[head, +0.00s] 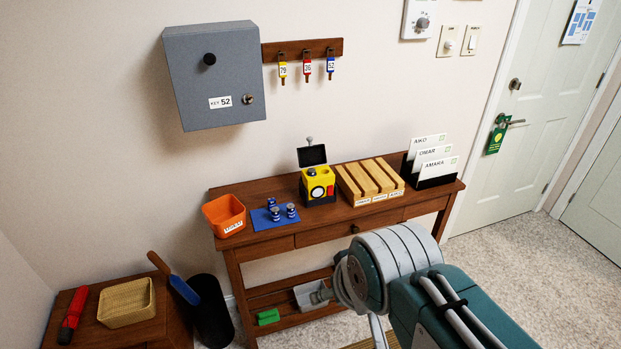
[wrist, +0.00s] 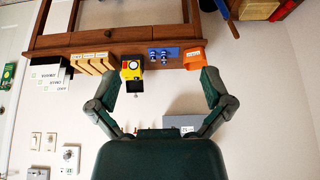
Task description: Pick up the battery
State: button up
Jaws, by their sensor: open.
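Several small blue batteries with silvery tops stand upright on a blue mat (head: 262,224) on the wooden desk. One battery (head: 291,210) is at the right, another (head: 275,214) at the front middle, and one (head: 271,203) behind it. In the wrist view, which is upside down, the batteries (wrist: 164,57) look small and far off. My gripper (wrist: 160,80) is open, its fingers wide apart with nothing between them, well away from the desk. My arm shows at the lower right of the head view, but I cannot make out the gripper there.
Beside the mat are an orange bin (head: 225,215) and a yellow device (head: 318,184) with its black lid raised. A slotted wooden rack (head: 369,181) and a card holder (head: 437,178) stand further right. A grey key box (head: 213,80) hangs above. A side table (head: 140,332) is at lower left.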

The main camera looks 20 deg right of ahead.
aim_at(276, 212)
jog(key=i, duration=1.15)
